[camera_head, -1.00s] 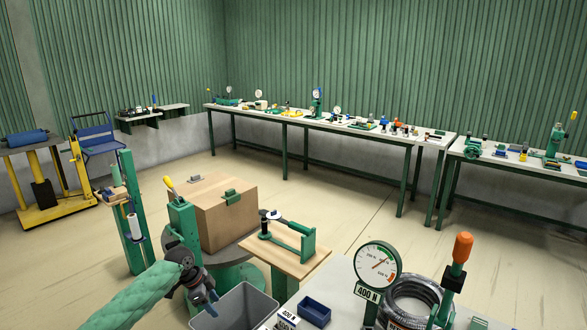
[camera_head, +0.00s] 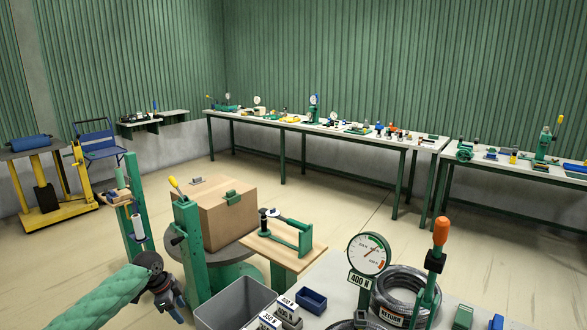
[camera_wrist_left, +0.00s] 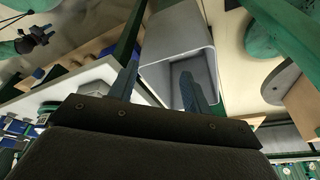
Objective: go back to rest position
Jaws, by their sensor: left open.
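My left arm comes in from the lower left in the head view. My left gripper (camera_head: 176,310) hangs in the air left of the grey bin (camera_head: 236,303), its fingers pointing down. In the left wrist view the two fingers (camera_wrist_left: 157,90) are apart with nothing between them, and the bin (camera_wrist_left: 180,55) shows behind them.
A workbench at the lower right holds a force gauge (camera_head: 368,254), hose coils (camera_head: 405,286), an orange-handled lever tool (camera_head: 440,232) and a blue tray (camera_head: 311,300). Open floor (camera_head: 345,215) lies beyond.

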